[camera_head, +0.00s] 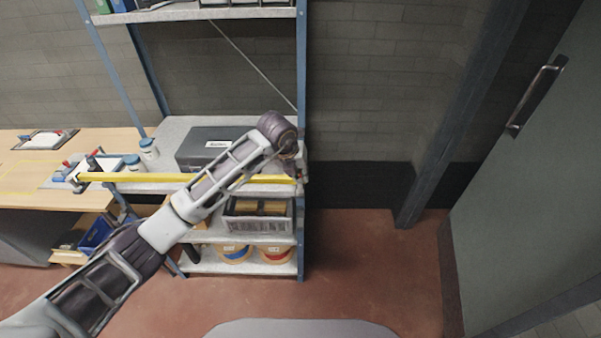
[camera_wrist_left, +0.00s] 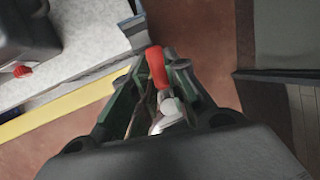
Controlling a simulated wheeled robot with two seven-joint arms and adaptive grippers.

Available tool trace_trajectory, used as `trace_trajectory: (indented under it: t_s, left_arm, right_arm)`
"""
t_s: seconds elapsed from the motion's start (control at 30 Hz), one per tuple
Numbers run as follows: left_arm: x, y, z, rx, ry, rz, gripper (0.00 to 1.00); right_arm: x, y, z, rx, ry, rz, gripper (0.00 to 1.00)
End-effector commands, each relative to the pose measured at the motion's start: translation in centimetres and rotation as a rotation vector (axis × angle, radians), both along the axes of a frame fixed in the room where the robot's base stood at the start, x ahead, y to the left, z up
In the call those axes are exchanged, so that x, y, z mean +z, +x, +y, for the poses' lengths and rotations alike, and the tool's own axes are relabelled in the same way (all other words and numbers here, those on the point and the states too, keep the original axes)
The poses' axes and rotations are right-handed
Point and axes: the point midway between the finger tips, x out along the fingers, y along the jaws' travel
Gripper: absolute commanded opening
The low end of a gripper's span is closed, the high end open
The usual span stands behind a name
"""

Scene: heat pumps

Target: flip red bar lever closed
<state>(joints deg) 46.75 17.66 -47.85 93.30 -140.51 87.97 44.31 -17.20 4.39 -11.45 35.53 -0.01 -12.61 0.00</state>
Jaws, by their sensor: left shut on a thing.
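The red bar lever (camera_wrist_left: 157,68) shows in the left wrist view as a short red handle on a light grey metal piece, between the fingers. My left gripper (camera_wrist_left: 163,82) is shut on it. In the head view my left gripper (camera_head: 300,165) is at the right front corner of the shelf unit, beside the blue upright. There the lever is hidden by my wrist and gripper. My right gripper is in neither view.
A yellow strip (camera_head: 130,177) runs along the shelf's front edge. A dark grey case (camera_head: 195,150) stands on the shelf behind my arm. A wooden table (camera_head: 25,180) with clamp fixtures is at the left. Open red floor (camera_head: 370,270) lies right of the shelf, before a grey door (camera_head: 535,170).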

Motion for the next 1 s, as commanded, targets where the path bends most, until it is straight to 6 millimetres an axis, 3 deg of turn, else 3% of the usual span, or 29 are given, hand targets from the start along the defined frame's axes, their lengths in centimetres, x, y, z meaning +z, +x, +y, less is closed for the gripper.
trace_trajectory:
  t_s: [0.3, 0.73, 0.77, 0.8, 0.9, 1.0]
  left_arm:
    - [-0.1, 0.0, 0.4, 0.123, 0.001, -0.002, 0.00]
    - [0.0, 0.0, 0.5, 0.153, 0.000, -0.002, 0.00]
    - [0.0, 0.0, 0.5, 0.153, 0.000, -0.002, 0.19]
    - [0.0, 0.0, 0.5, 0.152, 0.000, -0.001, 0.24]
    - [0.0, 0.0, 0.5, 0.152, 0.000, -0.002, 0.37]
    - [0.0, 0.0, 0.5, 0.152, 0.000, -0.002, 0.38]
  right_arm:
    - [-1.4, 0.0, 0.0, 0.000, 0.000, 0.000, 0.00]
    - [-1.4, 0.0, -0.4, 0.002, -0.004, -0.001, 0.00]
    - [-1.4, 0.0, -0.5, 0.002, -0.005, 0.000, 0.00]
    - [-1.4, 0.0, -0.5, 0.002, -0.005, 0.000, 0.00]
    - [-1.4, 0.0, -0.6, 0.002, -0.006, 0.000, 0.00]
    - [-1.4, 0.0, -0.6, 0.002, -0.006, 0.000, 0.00]
